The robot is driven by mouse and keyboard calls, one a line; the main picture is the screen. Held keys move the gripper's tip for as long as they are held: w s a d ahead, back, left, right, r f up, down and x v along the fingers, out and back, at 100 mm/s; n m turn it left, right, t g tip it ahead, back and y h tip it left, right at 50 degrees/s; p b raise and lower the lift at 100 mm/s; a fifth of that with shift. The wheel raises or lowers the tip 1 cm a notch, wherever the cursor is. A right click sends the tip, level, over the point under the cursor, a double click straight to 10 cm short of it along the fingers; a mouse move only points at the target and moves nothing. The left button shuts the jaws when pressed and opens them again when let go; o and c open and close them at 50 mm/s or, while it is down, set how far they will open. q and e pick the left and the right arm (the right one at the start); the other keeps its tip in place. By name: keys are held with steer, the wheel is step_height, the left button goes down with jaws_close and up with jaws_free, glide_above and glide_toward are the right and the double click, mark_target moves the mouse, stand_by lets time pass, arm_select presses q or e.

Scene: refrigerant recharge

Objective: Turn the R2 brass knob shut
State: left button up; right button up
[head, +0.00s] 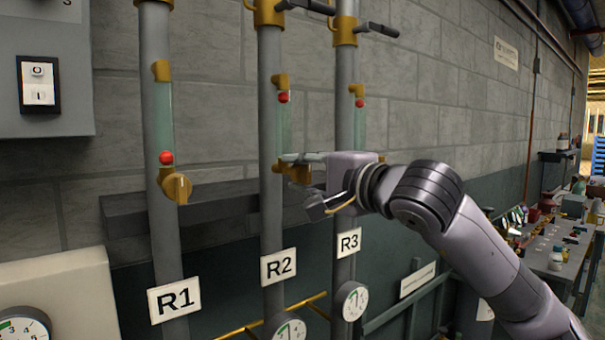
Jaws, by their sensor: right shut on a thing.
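The R2 pipe (271,215) is the middle of three grey upright pipes, with a white R2 label (278,266) low on it. The R2 brass knob (291,171) sits at the lower end of its sight glass and is partly hidden by my right gripper. My right gripper (299,172) reaches in from the right and is shut on this knob, one finger showing along its top. A red ball (283,97) is near the top of the R2 sight glass (286,122). My left gripper is not in view.
The R1 pipe (160,120) stands left, its brass knob (176,186) uncovered and its red ball (166,158) low. The R3 pipe (345,90) stands close right, behind my gripper. Gauges (350,301) sit below. A cluttered bench (545,262) is far right.

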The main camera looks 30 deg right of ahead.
steer(key=o, duration=1.2)
steer(key=shift+c, duration=0.2)
steer(key=s, duration=1.2)
steer(key=shift+d, duration=0.45)
